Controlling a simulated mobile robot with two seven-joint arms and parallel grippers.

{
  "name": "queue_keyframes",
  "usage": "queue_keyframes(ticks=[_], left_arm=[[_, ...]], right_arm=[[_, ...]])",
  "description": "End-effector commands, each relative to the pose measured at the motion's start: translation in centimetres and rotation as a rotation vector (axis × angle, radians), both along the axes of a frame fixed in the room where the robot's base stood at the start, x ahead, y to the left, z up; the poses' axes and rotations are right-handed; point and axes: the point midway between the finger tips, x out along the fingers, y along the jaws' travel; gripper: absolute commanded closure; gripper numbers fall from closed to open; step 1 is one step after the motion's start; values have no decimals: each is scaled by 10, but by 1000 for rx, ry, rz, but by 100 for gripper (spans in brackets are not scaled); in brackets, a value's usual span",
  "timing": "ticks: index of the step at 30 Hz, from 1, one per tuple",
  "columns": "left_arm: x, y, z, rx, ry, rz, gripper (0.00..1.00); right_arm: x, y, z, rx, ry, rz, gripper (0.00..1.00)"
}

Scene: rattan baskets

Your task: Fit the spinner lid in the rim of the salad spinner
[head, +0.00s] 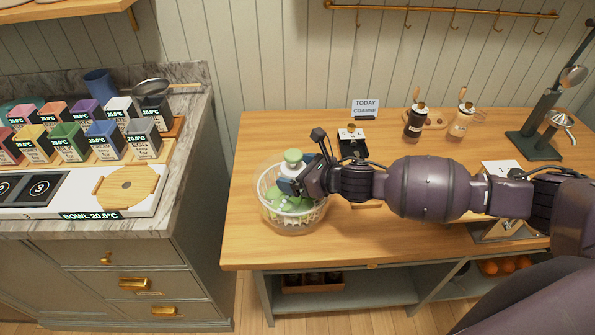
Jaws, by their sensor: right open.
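The salad spinner (311,223) is a clear bowl with a pale basket inside, standing on the left front part of the wooden table. The spinner lid (291,206) is green with a white and green knob on top. It lies at the bowl's opening; whether it sits level in the rim I cannot tell. My right gripper (291,184) is at the lid's knob, coming from the right, and is open. Its fingers and wrist hide part of the knob and the lid's right side. My left gripper is not in view.
The wooden table (400,232) is clear in front of my right arm. A marble counter (196,130) with coloured containers is at left, across a gap.

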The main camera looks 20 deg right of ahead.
Motion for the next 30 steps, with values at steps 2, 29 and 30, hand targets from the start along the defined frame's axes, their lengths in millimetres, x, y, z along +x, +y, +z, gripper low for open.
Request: queue_keyframes(ticks=[2, 29, 30], left_arm=[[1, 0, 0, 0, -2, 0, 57], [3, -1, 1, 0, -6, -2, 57], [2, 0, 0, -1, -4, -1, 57]], right_arm=[[0, -1, 0, -3, 0, -2, 5], [-79, -58, 39, -2, 0, -1, 5], [-80, -58, 40, -2, 0, -1, 5]])
